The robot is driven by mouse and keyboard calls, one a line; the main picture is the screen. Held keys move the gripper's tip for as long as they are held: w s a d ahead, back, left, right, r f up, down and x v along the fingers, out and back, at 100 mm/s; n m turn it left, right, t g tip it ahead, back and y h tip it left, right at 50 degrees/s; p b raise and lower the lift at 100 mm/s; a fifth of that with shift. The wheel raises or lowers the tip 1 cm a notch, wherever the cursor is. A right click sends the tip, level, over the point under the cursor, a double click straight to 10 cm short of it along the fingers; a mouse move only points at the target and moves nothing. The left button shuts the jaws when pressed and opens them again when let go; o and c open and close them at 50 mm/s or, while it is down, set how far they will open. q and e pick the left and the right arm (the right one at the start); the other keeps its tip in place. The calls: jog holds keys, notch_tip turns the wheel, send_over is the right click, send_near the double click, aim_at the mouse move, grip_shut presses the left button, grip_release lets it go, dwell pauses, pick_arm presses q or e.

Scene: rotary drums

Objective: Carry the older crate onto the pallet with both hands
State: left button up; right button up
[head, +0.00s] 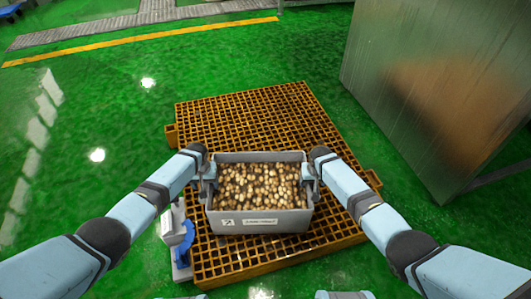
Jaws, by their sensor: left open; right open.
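A grey crate (262,221) full of small brown and tan pieces sits on the orange grid pallet (240,110), toward its near half. White labels show on the crate's near wall, too small to read for certain. My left gripper (208,178) is at the crate's left side wall and my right gripper (308,178) is at its right side wall. Both are open. Whether the fingers touch the walls is hard to see. No second crate is in view.
A large metal cabinet or tank (440,90) stands at the right. A grey and blue device (180,240) is beside the pallet's left edge. The pallet's far half is bare. Green floor with a yellow line (140,41) lies behind.

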jog(key=shift+r, duration=0.45)
pick_arm(q)
notch_tip(320, 180, up, 12)
pick_arm(e)
notch_tip(320, 180, up, 11)
jog(key=s, duration=0.1)
jog(key=shift+s, duration=0.4)
dwell(0.4)
